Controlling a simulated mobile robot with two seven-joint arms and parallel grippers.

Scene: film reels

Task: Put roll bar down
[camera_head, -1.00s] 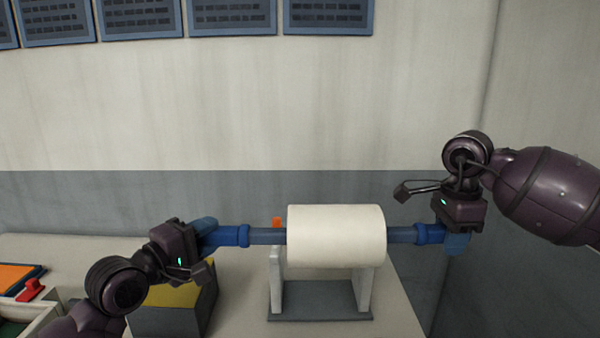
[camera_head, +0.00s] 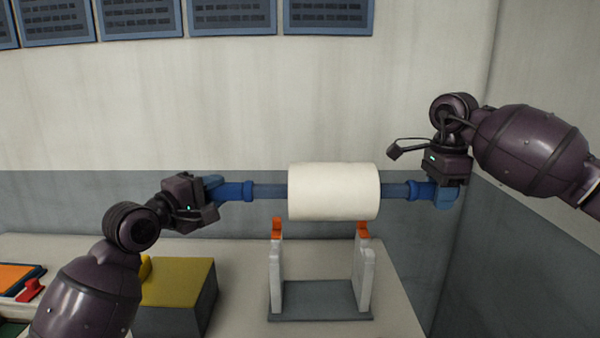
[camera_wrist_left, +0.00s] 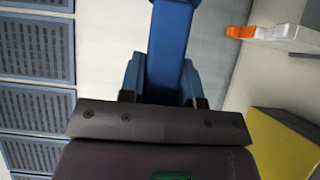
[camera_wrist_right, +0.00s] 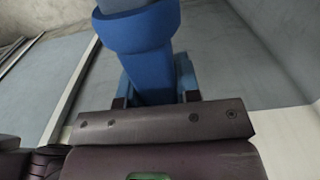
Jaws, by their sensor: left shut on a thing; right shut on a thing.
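A blue roll bar (camera_head: 270,191) carries a thick white roll (camera_head: 334,191) around its middle. The bar is level and in the air above a stand (camera_head: 320,298) with two white uprights and orange tips. My left gripper (camera_head: 222,189) is shut on the bar's left end, which also shows in the left wrist view (camera_wrist_left: 168,50). My right gripper (camera_head: 442,195) is shut on the bar's right end, seen in the right wrist view (camera_wrist_right: 138,35). The bar and roll are apart from the stand in the head view.
A grey box with a yellow top (camera_head: 178,282) stands on the table left of the stand. An orange-topped item (camera_head: 18,277) and a red piece (camera_head: 30,290) lie at the far left. The wall (camera_head: 250,110) is behind the table.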

